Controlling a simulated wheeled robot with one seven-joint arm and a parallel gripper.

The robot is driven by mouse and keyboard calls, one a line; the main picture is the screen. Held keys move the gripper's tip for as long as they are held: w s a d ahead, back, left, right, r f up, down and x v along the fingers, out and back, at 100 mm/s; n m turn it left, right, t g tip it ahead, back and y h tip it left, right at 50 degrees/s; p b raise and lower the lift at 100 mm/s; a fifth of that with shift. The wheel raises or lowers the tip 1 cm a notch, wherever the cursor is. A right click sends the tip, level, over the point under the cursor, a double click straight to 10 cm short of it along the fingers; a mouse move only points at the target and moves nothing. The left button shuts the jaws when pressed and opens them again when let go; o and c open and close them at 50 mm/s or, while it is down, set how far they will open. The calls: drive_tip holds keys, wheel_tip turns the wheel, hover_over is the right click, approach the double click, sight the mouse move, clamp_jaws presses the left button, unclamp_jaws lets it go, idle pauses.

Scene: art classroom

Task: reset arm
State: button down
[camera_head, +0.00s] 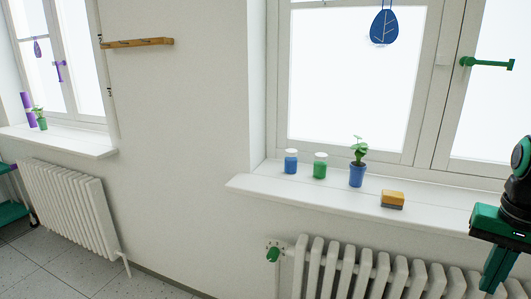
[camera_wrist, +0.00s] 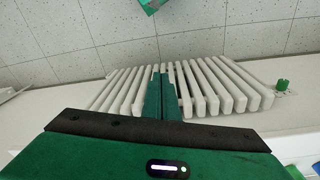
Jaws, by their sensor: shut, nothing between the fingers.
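My gripper (camera_head: 492,268) hangs at the right edge of the head view, in front of the right window sill and above the radiator. It is green and points down. In the wrist view my gripper (camera_wrist: 160,78) shows its two green fingers together, with nothing between them. Past the fingertips lie the white radiator (camera_wrist: 215,85) and the speckled floor. In the head view part of my arm is cut off by the right edge.

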drive_tip(key=s+a+f+n+y, duration=0.1)
drive_tip(key=s+a+f, duration=0.3)
drive_tip(key=s, duration=0.2)
drive_tip(key=shift+s+n+g, duration=0.2)
drive_tip(key=shift+n+g, duration=0.1)
drive_tip(key=shift+n, duration=0.1)
drive_tip(key=shift+w+f, duration=0.2)
drive_tip(key=shift+w, duration=0.45)
drive_tip(key=c, duration=2.5)
unclamp_jaws()
